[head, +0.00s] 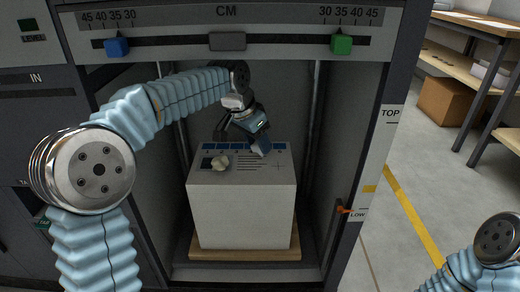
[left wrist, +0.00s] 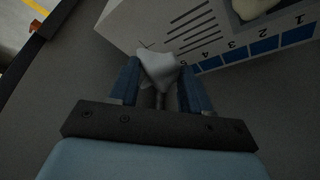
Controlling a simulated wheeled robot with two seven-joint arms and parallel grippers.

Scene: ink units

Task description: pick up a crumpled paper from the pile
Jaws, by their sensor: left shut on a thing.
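A tall white paper pile (head: 240,215) stands inside the open bay, with a printed top sheet. Its printed top also shows in the left wrist view (left wrist: 150,22). My left gripper (head: 260,149) is low over the far right part of the top. In the left wrist view, my left gripper (left wrist: 160,84) is shut on a pale crumpled paper (left wrist: 158,64) between its two blue fingers. I cannot tell whether this paper touches the pile. Another crumpled paper (head: 221,162) lies on the pile's left part, also at the top of the wrist view (left wrist: 254,8). My right gripper is out of view.
The pile rests on a wooden board (head: 245,254) between the bay's walls. A scale bar with a blue slider (head: 116,47) and a green slider (head: 341,44) crosses above the opening. An orange-tipped lever (head: 343,209) is on the right post. Open floor lies to the right.

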